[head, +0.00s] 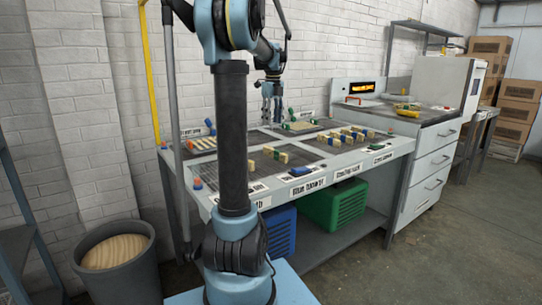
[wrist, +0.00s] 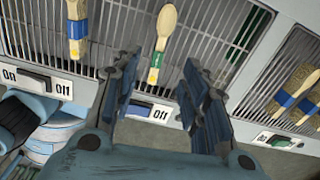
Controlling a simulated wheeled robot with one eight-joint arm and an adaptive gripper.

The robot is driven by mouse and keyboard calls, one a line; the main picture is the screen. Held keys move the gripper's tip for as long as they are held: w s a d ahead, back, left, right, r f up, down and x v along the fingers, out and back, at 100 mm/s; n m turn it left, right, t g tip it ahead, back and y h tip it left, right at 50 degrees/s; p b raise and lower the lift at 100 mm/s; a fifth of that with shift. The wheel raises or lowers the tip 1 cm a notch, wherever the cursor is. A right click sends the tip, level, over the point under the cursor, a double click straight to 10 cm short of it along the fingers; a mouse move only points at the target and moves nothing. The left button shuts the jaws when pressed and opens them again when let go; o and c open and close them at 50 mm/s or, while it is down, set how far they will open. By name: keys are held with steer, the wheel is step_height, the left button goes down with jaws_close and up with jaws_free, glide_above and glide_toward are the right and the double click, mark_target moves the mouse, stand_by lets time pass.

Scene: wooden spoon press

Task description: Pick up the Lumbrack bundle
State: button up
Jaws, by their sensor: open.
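My gripper (wrist: 160,66) is open and empty in the wrist view, its two dark blue fingers apart. A pale wooden spoon-shaped piece with a green band (wrist: 166,22) lies on a grille beyond and between the fingers. A piece with a blue band (wrist: 77,28) lies on the grille at the left, and several blue-banded pieces (wrist: 286,98) lie at the right. In the head view my gripper (head: 271,108) hangs over the back of the bench, above the pieces. No readable label shows which is the Lumbrack bundle.
The bench (head: 340,157) holds several grille panels with banded wooden pieces (head: 357,132). Blue (head: 281,232) and green (head: 335,204) crates stand on its lower shelf. A grey bin (head: 118,270) stands at the left. A drawer counter (head: 428,170) stands right of the bench.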

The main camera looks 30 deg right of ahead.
mark_target(273, 149)
steer(key=f, duration=1.5)
steer(key=shift+s+d+f, duration=0.2)
steer(key=shift+f, duration=0.1)
steer(key=shift+c, duration=0.2)
jaws_close()
